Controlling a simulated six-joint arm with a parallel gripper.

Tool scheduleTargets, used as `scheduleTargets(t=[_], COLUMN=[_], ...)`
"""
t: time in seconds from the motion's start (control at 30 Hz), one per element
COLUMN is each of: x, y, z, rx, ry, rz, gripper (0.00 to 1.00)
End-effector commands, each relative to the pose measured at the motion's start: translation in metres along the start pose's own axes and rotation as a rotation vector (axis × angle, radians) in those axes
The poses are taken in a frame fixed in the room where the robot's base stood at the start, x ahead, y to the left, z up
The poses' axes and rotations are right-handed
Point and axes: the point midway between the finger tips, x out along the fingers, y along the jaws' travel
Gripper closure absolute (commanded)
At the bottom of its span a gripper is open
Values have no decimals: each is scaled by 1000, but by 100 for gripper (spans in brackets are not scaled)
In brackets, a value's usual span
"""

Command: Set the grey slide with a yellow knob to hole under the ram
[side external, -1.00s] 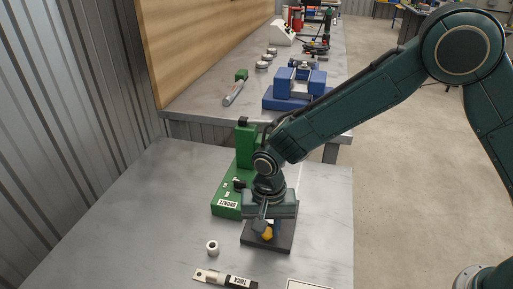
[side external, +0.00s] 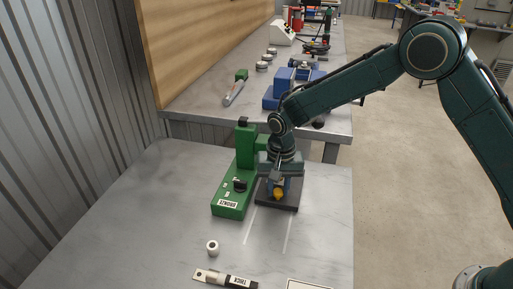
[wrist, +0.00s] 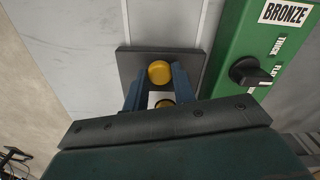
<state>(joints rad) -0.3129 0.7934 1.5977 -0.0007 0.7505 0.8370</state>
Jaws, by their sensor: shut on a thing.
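The dark grey slide (side external: 289,201) lies flat on the bench beside the green press (side external: 231,199), at the back end of two pale guide lines. Its yellow knob (side external: 279,194) stands up near its front edge. My gripper (side external: 278,190) points down over the slide and is shut on the knob. In the wrist view the knob (wrist: 159,72) sits between my fingertips, with the slide (wrist: 132,65) around it. A second yellow round patch (wrist: 165,103) shows between my fingers; I cannot tell what it is. The ram and the hole are hidden behind my wrist.
The press has a black lever (wrist: 250,73) and a BRONZE label. A white ring (side external: 212,248) and a strip marked THICK (side external: 226,279) lie at the front. The bench between them and the slide is clear. A blue fixture (side external: 283,88) stands on the back bench.

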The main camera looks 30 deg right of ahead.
Motion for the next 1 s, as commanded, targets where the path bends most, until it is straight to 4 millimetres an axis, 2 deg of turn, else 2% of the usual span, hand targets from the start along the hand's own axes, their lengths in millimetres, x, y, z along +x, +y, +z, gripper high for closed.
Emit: scheduleTargets(t=[0.13, 0.17, 0.23, 0.27, 0.67, 0.87, 1.0], x=[0, 0, 0, 0, -3, -18, -36], y=[0, 0, 0, 0, 0, -1, -1], z=[0, 0, 0, 0, 1, 0, 0], rx=[0, 0, 0, 0, 0, 0, 0], ry=[3, 3, 2, 2, 1, 3, 4], rz=[-1, -1, -1, -1, 0, -2, -3], gripper=[100, 68, 54, 52, 52, 52, 52])
